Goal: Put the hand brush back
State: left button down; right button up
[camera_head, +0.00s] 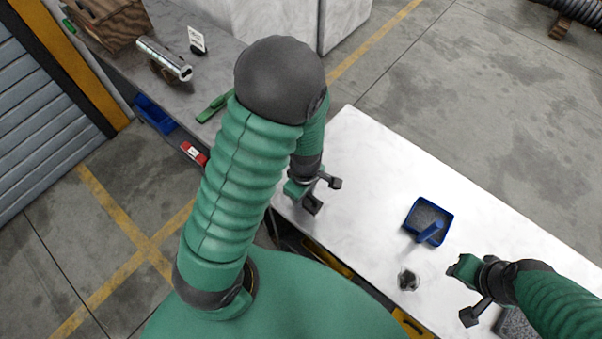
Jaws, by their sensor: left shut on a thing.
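My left gripper (314,187) is over the left end of the white table, partly behind my own arm. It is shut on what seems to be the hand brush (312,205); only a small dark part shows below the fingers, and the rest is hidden. I cannot tell whether it touches the table. My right gripper (464,293) is at the table's right part, its fingers spread and nothing visible between them. A blue dustpan (411,230) with an upright blue handle lies on the table between the grippers.
The white table (375,165) is mostly bare. A small clear item with dark contents (408,281) stands near its front edge. A grey bench (140,75) at upper left holds a green-handled object (214,107), a metal cylinder (163,58), a small sign (197,40) and a wooden crate (108,20).

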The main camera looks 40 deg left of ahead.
pick_arm(q)
jog(key=w+a, duration=0.1)
jog(key=w, duration=0.2)
jog(key=w+a+p, duration=0.1)
jog(key=w+a, duration=0.1)
jog(key=w+a+f, duration=0.1)
jog(key=w+a, duration=0.1)
jog(key=w, duration=0.1)
jog(key=shift+w, duration=0.35)
jog(key=shift+w+a+f+p, duration=0.2)
jog(key=shift+a+p, duration=0.05)
jog(key=shift+p, duration=0.1)
notch_tip(320, 180, down, 3)
jog(key=shift+s+r+p, duration=0.1)
jog(key=shift+r+p, duration=0.1)
jog(key=shift+p, duration=0.15)
jog(key=shift+d+f, duration=0.1)
jog(key=shift+f, duration=0.15)
jog(key=shift+f, duration=0.2)
jog(key=c, duration=0.9)
grip_release()
jog(key=shift+r, duration=0.1)
jog(key=shift+o, duration=0.2)
